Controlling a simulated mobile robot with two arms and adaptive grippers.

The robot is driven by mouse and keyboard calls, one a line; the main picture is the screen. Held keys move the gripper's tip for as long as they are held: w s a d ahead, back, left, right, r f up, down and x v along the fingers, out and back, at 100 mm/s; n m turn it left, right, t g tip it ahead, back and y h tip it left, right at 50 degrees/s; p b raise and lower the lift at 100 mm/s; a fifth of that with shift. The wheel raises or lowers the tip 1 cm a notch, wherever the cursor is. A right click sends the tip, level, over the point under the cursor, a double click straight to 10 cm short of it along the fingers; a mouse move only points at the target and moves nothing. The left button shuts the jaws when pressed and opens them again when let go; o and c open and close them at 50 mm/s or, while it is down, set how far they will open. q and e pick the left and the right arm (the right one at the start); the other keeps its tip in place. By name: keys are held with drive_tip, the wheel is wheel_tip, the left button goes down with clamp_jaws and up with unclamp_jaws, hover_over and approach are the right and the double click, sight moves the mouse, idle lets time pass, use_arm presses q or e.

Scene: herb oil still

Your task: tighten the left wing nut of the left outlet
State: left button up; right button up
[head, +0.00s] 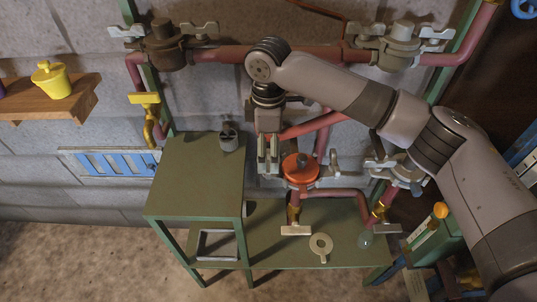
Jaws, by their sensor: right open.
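My right gripper (268,168) points down, its fingers open with a narrow gap, just left of a flanged fitting with an orange-red cap (300,166). This fitting looks like the left outlet, but I cannot be sure. A grey wing nut (333,164) shows on its right side. The left wing nut is mostly hidden by my fingers; I cannot tell whether they are around it or touching it. Another fitting (402,172) with grey wing nuts is at the right, partly behind my arm. My left gripper is not in view.
A green stand (195,180) with a small grey canister (228,137) is close on the left. Red pipes (225,54) and two wing-nut fittings (165,42) (402,42) run along the wall above. A pale ring (321,246) lies on the low green bench (270,262).

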sight(269, 160)
drive_tip(key=shift+f, duration=1.9)
drive_tip(key=shift+c, duration=0.4)
drive_tip(key=c, duration=1.1)
